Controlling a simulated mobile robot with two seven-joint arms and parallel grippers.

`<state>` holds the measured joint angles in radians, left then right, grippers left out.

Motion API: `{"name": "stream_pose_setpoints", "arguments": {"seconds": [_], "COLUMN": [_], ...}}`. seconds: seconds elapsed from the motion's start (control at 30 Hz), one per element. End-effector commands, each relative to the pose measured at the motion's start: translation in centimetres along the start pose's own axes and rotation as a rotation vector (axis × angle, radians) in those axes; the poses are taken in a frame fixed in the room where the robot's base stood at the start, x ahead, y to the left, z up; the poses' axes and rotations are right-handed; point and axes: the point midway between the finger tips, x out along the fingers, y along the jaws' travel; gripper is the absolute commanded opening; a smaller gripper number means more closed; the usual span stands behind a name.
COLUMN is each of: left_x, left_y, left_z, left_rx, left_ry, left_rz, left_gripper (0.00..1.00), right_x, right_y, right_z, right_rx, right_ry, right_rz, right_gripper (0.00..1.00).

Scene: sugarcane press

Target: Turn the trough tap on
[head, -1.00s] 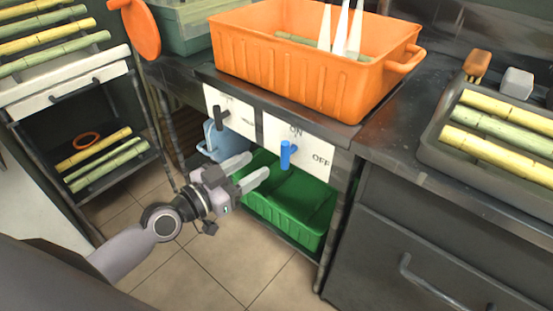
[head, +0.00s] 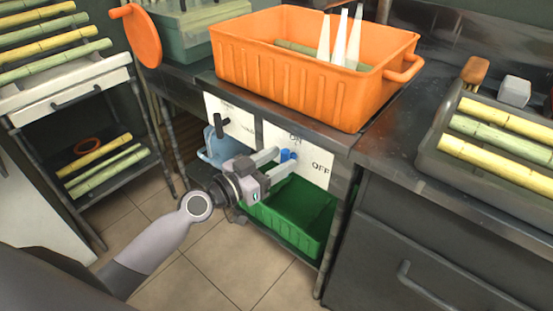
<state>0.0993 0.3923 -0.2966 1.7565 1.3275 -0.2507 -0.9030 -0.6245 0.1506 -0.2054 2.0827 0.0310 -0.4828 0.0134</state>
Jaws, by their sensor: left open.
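The trough tap's blue handle (head: 286,154) sits on a white panel (head: 308,158) below the orange trough (head: 290,85). "ON" is printed above the handle and "OFF" to its right. My left gripper (head: 284,160) is open, with its two fingertips at the blue handle. The fingers hide the handle's lower part, so its full angle and whether the fingers touch it cannot be told. My right gripper is not in view.
A black handle (head: 220,125) sits on another white panel to the left. A green bin (head: 300,212) stands beneath the blue handle, and a light-blue bucket (head: 215,148) is beside it. A tray of cane (head: 440,135) stands on the right counter.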

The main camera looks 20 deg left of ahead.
Motion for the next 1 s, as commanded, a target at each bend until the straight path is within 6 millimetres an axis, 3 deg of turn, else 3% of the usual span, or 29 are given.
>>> {"name": "stream_pose_setpoints", "arguments": {"seconds": [0.27, 0.4, 0.67, 1.0], "left_x": [0.1, 0.1, 0.1, 0.0], "left_y": [0.0, 0.0, -0.1, -0.6], "left_z": [0.0, 0.0, 0.2, 0.7], "left_rx": [0.001, 0.001, -0.024, -0.275], "left_ry": [0.000, 0.000, 0.005, 0.056], "left_rz": [0.000, 0.000, -0.001, -0.002], "left_gripper": [0.47, 0.01, 0.00, 0.00], "right_x": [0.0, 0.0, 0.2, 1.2], "right_y": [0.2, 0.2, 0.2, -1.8], "right_z": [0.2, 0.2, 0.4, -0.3], "right_rx": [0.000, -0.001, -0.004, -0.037], "right_ry": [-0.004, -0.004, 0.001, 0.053], "right_rz": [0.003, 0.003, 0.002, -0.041], "right_gripper": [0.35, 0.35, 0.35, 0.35]}}
